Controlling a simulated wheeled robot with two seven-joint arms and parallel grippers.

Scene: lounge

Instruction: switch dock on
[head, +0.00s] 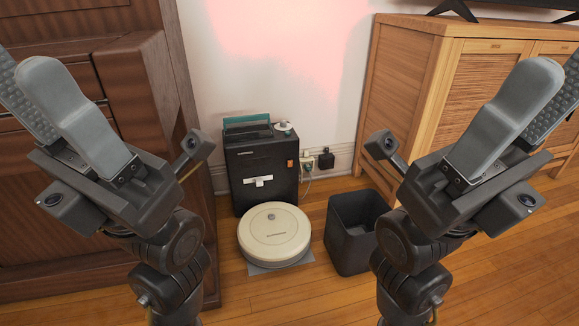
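The dock (236,170) is a black upright box against the wall, behind a round cream robot vacuum (274,232). A small orange switch (290,164) sits on the right of its front face; its position is too small to tell. A white cross-shaped piece (258,181) is on the front. My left gripper (22,78) is raised at the left edge, and my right gripper (560,78) is raised at the right edge. Both look open and empty, with a ridged inner pad showing. Both are well apart from the dock.
A teal-topped item (247,122) and a small white device (283,128) sit on the dock. A dark open bin (352,228) stands right of the vacuum. Wall sockets with plugs (307,162) are behind. Wooden cabinets flank both sides. Floor is clear at the front.

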